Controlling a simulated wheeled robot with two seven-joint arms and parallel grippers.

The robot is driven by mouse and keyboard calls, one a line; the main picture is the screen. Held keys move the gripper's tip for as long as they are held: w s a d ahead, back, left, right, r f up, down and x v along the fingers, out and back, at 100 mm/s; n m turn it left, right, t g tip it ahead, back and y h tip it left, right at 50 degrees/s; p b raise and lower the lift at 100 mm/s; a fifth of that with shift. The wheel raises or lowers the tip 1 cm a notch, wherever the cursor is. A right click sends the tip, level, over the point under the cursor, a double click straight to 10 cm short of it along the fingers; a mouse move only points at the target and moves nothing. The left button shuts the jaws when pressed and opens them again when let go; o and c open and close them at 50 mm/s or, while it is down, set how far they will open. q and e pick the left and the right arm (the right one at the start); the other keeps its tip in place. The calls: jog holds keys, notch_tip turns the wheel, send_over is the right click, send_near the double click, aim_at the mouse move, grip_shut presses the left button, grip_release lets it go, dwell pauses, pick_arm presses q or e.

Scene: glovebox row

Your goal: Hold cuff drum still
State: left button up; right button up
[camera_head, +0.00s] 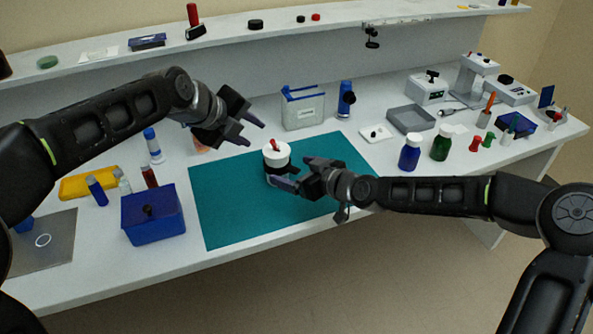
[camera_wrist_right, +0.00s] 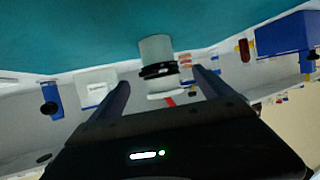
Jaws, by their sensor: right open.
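The cuff drum (camera_head: 276,153), a white cylinder with a black band and a red piece on top, stands upright near the back of the teal mat (camera_head: 225,205). My right gripper (camera_head: 289,173) is open beside the drum's front right, low over the mat; its near finger overlaps the drum's lower part. In the right wrist view the drum (camera_wrist_right: 157,50) appears upside down, between the directions of the two fingers and beyond them; contact cannot be told. My left gripper (camera_head: 254,135) is above and left of the drum, fingers apart and empty.
A blue box (camera_head: 153,220) with a black knob stands left of the mat. Blue (camera_head: 409,157) and green (camera_head: 441,145) bottles stand right. The mat's front is clear.

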aim_at(285, 167)
jog(key=x, duration=0.7)
jog(key=shift+w+a, duration=0.1)
jog(key=shift+a, duration=0.1)
jog(key=c, duration=1.6)
pick_arm(q)
jog(key=shift+c, duration=0.6)
jog(key=shift+s+d+r, duration=0.1)
jog(key=shift+d+r, duration=0.05)
jog(key=shift+r, duration=0.05)
jog(key=shift+c, duration=0.8)
jog(key=s+d+m, duration=0.1)
jog(key=s+d+m+y, duration=0.1)
jog(key=s+m, duration=0.2)
jog(key=m, duration=0.1)
jog(key=shift+s+d+g, duration=0.3)
jog(key=shift+s+d, duration=0.1)
grip_shut()
jog(key=shift+s+a+f+m+y, duration=0.2)
jog(key=shift+a+m+y, duration=0.15)
jog(key=shift+m, duration=0.25)
jog(key=shift+s+a+f+m+y, duration=0.1)
jog(key=shift+s+a+m+y, duration=0.15)
jog(key=shift+m+y, duration=0.3)
